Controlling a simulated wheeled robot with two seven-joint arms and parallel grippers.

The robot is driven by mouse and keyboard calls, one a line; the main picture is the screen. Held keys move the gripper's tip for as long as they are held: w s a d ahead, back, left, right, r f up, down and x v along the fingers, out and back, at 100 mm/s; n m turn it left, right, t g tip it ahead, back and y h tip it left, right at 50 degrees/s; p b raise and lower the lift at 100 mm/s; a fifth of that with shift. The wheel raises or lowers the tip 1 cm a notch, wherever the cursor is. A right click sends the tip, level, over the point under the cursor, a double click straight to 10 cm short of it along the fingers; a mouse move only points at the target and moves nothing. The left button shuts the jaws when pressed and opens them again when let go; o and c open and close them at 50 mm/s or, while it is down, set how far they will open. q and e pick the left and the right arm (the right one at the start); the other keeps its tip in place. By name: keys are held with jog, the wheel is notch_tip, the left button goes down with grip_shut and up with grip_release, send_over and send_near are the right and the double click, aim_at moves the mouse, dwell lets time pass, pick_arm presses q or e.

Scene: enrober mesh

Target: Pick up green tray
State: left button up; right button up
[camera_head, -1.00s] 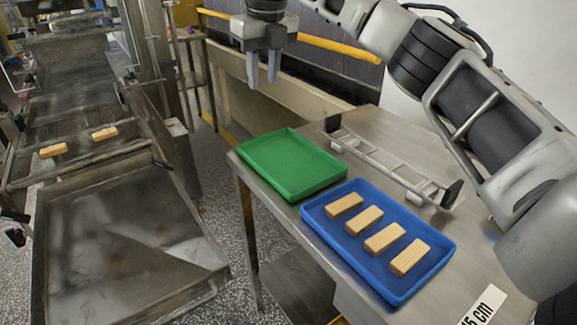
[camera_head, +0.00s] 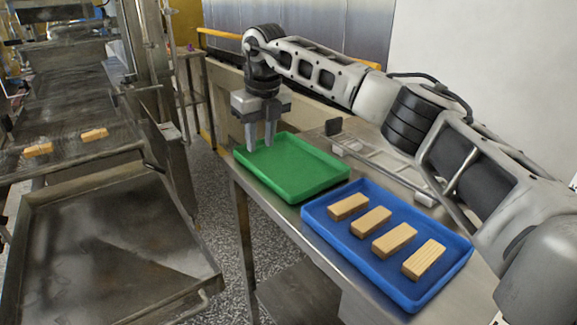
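The green tray (camera_head: 295,172) lies flat and empty on the metal table, at its far left end. My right gripper (camera_head: 259,148) points down at the tray's far left side, with its two fingers apart and nothing between them. Its fingertips overlap the tray's far rim in the picture; I cannot tell whether they touch it or hover just above. My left gripper is not in view.
A blue tray (camera_head: 318,228) with several wooden blocks stands close beside the green tray, nearer to me. A metal rack (camera_head: 385,172) lies behind both on the table (camera_head: 292,219). A conveyor machine (camera_head: 120,250) with two blocks stands at left, across a floor gap.

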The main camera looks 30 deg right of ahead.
aim_at(258, 169)
jog(key=shift+w+a+f+p, duration=0.1)
jog(key=shift+w+f, duration=0.2)
jog(key=shift+f, duration=1)
jog(key=shift+w+d+f+p, duration=0.1)
jog(key=shift+w+f, duration=0.15)
jog(key=shift+f, duration=1)
jog(key=shift+w+a+f+p, duration=0.1)
jog(key=shift+w+f, duration=0.2)
jog(key=shift+f, duration=1)
grip_shut()
